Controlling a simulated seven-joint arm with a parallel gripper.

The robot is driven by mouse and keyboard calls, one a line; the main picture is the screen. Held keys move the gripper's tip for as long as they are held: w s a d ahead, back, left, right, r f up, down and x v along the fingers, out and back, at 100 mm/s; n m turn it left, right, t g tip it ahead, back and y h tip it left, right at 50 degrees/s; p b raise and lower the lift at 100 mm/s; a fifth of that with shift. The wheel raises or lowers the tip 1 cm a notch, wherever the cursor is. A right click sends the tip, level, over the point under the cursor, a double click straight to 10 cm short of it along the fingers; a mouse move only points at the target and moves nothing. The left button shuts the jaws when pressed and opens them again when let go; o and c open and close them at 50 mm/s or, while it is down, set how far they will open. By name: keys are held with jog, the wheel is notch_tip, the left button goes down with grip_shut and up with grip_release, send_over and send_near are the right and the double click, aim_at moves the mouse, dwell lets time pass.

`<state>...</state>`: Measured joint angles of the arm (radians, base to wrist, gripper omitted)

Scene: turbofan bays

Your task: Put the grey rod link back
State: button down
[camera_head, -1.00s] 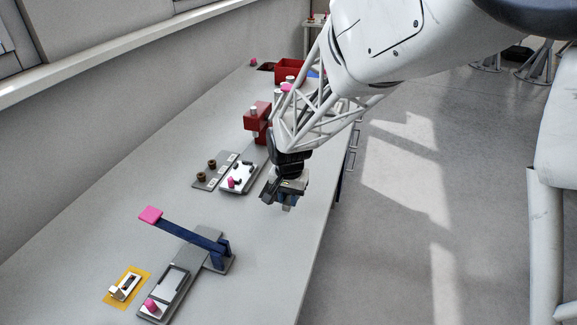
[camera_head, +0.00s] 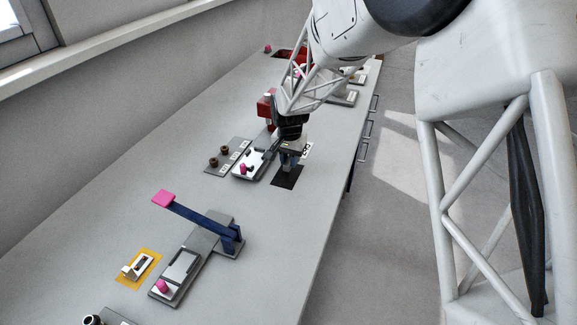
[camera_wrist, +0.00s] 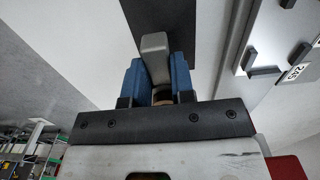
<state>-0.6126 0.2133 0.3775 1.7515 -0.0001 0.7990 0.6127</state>
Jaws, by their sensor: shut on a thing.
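The grey rod link (camera_wrist: 155,45) is between the two blue fingers of my gripper (camera_wrist: 158,80) in the wrist view. My gripper is shut on it, and its rounded grey end sticks out past the fingertips. The link is too small and covered to make out there. I cannot tell whether it touches the bench. A dark patch (camera_wrist: 165,15) also lies beyond the link in the wrist view.
A fixture plate with a pink knob (camera_head: 243,168) stands just left of my gripper, with a red block (camera_head: 266,105) behind. A blue lever with a pink end (camera_head: 163,198) rises nearer, beside a yellow-framed spot (camera_head: 150,260). The bench between is clear.

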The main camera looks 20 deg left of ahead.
aim_at(288, 158)
jog(key=shift+w+a, duration=0.25)
jog(key=shift+w, duration=0.15)
jog(key=shift+f, duration=1.75)
jog(key=shift+f, duration=0.15)
jog(key=c, duration=1)
grip_release()
jog(key=shift+o, duration=0.2)
jog(key=shift+r, duration=6.1)
